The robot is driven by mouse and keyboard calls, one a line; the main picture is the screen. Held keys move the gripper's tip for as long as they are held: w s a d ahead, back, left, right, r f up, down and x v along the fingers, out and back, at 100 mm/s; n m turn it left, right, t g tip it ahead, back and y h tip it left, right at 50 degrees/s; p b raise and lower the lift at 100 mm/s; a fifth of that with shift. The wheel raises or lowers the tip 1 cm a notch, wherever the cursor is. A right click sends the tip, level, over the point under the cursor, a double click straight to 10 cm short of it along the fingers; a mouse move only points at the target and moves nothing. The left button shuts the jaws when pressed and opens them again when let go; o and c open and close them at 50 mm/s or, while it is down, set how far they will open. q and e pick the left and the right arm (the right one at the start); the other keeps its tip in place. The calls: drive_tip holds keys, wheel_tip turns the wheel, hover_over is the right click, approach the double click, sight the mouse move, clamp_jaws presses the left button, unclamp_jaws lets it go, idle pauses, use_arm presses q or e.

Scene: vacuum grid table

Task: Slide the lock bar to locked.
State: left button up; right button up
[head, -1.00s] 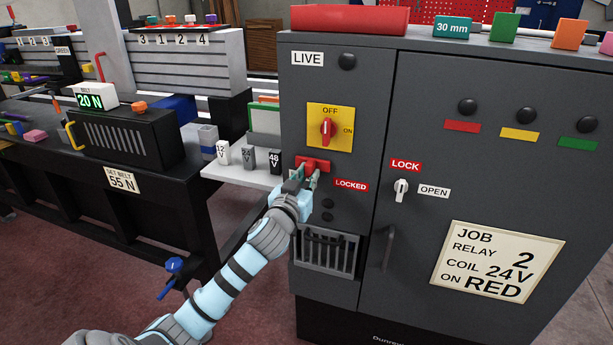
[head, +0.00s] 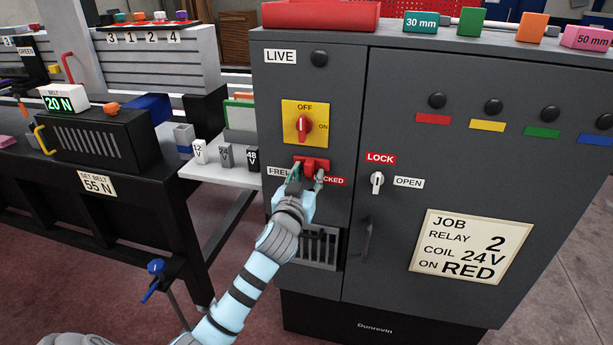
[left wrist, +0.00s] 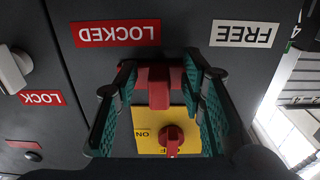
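The red lock bar (head: 314,165) is on the grey cabinet's left panel, below the red rotary switch. The FREE label (head: 278,171) is to its left and the LOCKED label (head: 336,181) to its lower right, partly covered by my gripper. My left gripper (head: 306,182) is at the bar with a finger on each side. The LOCKED label (left wrist: 117,33) and FREE label (left wrist: 245,34) show there in full. My right gripper is out of view.
The red switch (head: 303,125) on its yellow plate is just above the bar. A white key switch (head: 377,182) and a door handle (head: 367,238) are to the right. A shelf (head: 225,176) with small voltage blocks juts out at the left.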

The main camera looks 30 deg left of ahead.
use_arm(q)
drive_tip(key=shift+s, duration=0.1)
drive_tip(key=v, duration=1.2)
